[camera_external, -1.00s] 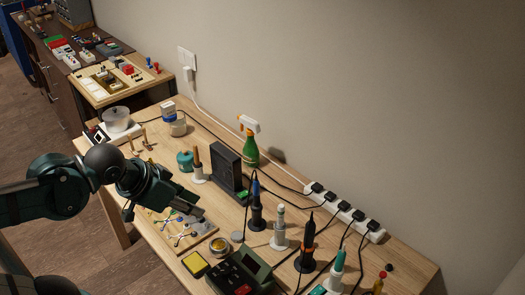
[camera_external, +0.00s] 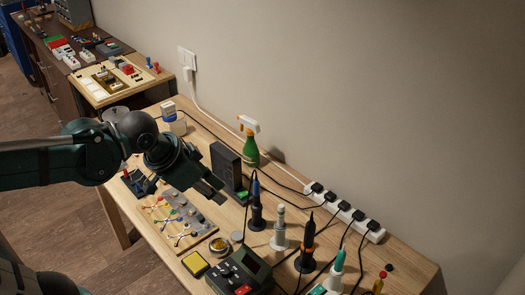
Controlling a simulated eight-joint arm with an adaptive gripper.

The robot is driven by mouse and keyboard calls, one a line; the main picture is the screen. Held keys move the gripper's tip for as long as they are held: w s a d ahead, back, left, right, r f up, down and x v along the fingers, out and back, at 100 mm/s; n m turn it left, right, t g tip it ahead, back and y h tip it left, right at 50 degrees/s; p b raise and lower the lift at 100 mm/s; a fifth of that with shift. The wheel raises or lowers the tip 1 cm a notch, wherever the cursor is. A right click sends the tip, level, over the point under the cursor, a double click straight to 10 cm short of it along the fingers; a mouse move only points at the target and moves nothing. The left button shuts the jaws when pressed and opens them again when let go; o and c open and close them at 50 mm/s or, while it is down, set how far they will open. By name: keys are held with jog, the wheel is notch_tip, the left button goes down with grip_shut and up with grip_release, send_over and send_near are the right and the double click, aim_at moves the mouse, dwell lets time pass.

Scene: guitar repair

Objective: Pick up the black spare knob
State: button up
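A small round black item (camera_external: 389,267) lies on the table near its right end, close to the wall; it may be the black spare knob, but it is too small to be sure. My gripper (camera_external: 216,191) is in the air over the middle of the wooden table (camera_external: 285,177), in front of a dark upright box (camera_external: 226,165). It is far to the left of the small black item. Its dark fingers point down and right, and I cannot make out a gap between them or anything held.
A board with coloured pieces (camera_external: 180,217) lies below my gripper. A soldering station (camera_external: 240,272), a yellow sponge (camera_external: 195,263) and several upright tools, including a black one (camera_external: 307,245), crowd the right half. A power strip (camera_external: 345,212) with cables runs along the wall. A green spray bottle (camera_external: 251,150) stands behind.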

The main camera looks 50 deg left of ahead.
jog(key=w+d+r+m+g+p, duration=0.1)
jog(key=w+d+r+m, duration=0.1)
jog(key=w+d+m, duration=0.3)
jog(key=w+d+r+g+p, duration=0.1)
jog(key=w+d+p, duration=0.15)
jog(key=w, duration=0.45)
jog(key=m+g+h+p, duration=0.1)
jog(key=m+g+p, duration=0.4)
jog(key=m, duration=0.8)
send_over(387, 265)
jog(key=p, duration=0.1)
notch_tip(387, 265, down, 20)
jog(key=shift+w+a+r+t, duration=0.2)
jog(key=shift+a+t, duration=0.05)
jog(key=shift+t, duration=0.05)
jog(key=shift+d+f, duration=0.15)
jog(key=shift+f, duration=1.15)
